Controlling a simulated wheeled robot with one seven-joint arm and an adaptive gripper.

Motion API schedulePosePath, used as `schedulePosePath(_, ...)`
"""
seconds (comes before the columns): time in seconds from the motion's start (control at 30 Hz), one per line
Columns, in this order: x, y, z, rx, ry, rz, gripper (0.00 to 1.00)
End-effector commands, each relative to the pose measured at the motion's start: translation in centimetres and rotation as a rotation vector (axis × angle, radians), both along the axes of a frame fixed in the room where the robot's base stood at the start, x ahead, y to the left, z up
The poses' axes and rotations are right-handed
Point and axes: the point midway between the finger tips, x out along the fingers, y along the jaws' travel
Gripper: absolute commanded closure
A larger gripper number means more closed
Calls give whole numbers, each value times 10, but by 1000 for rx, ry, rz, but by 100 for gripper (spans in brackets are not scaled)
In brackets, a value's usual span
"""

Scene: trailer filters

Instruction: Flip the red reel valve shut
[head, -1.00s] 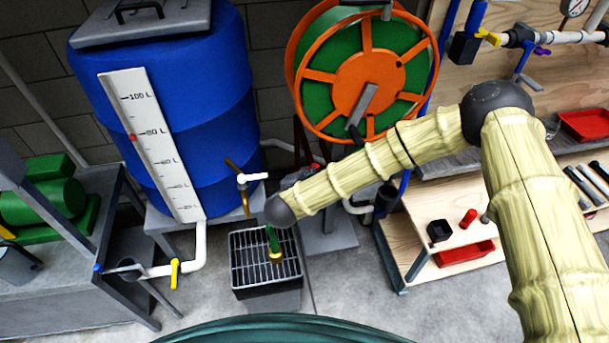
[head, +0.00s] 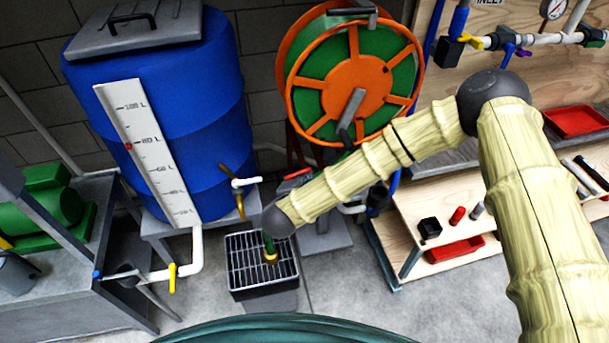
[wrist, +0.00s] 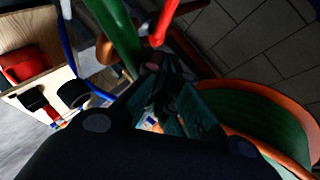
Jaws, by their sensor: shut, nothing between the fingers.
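The red valve lever (head: 298,174) shows in the head view just above my forearm, below the orange and green hose reel (head: 352,90). In the wrist view the red lever (wrist: 166,22) stands at top centre, close beyond the fingertips. My gripper (wrist: 160,65) is dark and shut with nothing held. Whether it touches the lever, I cannot tell. In the head view my forearm hides the gripper and most of the valve body. A green pipe or hose (wrist: 118,38) runs beside the lever in the wrist view.
A blue tank (head: 160,110) with a brass tap stands to the left. A grated drain box (head: 262,288) with a green hose end over it is below my wrist. A wooden bench (head: 395,270) with red trays is on the right. Grey floor is open in front.

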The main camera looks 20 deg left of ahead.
Motion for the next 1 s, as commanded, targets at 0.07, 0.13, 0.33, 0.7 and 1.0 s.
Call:
schedulePosePath(0.07,-13,-1,1,-2,2,0,100)
schedulePosePath(0.13,-25,-1,6,-1,2,-2,100)
schedulePosePath(0.33,-54,0,19,-2,2,-4,100)
schedulePosePath(0.7,-78,3,30,-2,1,-4,100)
schedulePosePath(1.0,-78,3,30,-2,1,-4,100)
